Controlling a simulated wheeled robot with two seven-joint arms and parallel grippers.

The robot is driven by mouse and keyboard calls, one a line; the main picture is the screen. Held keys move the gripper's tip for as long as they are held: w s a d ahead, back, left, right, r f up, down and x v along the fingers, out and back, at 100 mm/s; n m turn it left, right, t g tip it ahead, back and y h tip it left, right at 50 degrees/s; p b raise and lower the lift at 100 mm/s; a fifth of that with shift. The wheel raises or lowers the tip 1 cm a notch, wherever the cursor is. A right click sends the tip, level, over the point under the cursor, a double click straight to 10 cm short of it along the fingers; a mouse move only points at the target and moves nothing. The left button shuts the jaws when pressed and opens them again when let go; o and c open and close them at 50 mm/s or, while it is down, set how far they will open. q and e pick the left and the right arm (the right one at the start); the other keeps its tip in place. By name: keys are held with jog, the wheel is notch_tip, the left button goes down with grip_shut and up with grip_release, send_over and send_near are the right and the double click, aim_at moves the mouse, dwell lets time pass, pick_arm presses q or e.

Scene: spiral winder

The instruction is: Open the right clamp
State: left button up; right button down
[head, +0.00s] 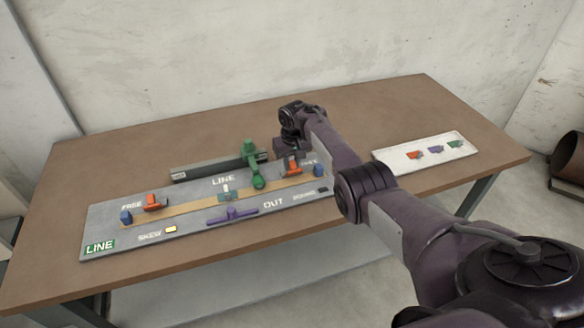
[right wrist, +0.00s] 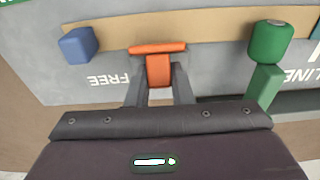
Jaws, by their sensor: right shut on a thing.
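The right clamp (head: 291,167) is an orange lever piece at the right end of the tan strip on the grey board. It also shows in the right wrist view (right wrist: 158,49), with a crossbar and a short tab. My right gripper (right wrist: 158,80) is shut on the tab of this clamp, one finger on each side. In the head view my right arm reaches over the board's right end and partly hides the clamp and the fingers. The left clamp (head: 156,203), also orange, sits at the strip's other end. My left gripper is not in view.
A green lever (head: 258,181) stands just left of the right clamp, and a blue block (head: 320,170) is on its right. A purple handle (head: 232,215) lies at the board's front. A white tray (head: 388,161) with small coloured pieces sits at right.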

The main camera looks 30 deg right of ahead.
aim_at(292, 161)
dwell(0.5)
jog(key=c, duration=1.3)
grip_release()
jog(key=shift+w, duration=0.1)
jog(key=shift+r, duration=0.45)
jog(key=r, duration=0.2)
jog(key=r+p, duration=0.1)
jog(key=r, duration=0.3)
jog(key=shift+s+a+r, duration=0.1)
jog(key=shift+s+r, duration=0.2)
jog(key=shift+r, duration=0.05)
